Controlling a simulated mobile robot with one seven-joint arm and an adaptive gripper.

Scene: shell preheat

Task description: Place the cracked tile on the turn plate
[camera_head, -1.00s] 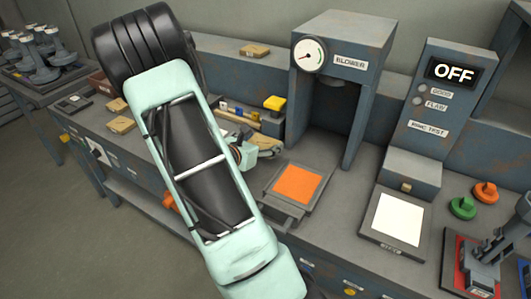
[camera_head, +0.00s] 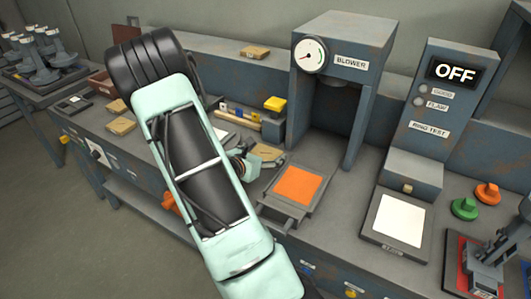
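I cannot make out a crack on any tile at this size. A flat tan piece (camera_head: 266,153) shows just right of my gripper, and I cannot tell whether it is held or lying on the bench. My gripper (camera_head: 246,164) is low over the bench, left of the blower, partly hidden behind my pale green arm; its fingers are too small to read. A grey plate with a handle (camera_head: 264,197) bears an orange square (camera_head: 299,184) in front of the blower. No label shows which thing is the turn plate.
The blower (camera_head: 345,60) with a gauge stands at the back. The ring test unit (camera_head: 428,120) reads OFF, with a white-topped pad (camera_head: 400,220) before it. Green (camera_head: 464,208) and orange (camera_head: 487,194) knobs sit at right. A yellow block (camera_head: 275,103) stands behind my gripper.

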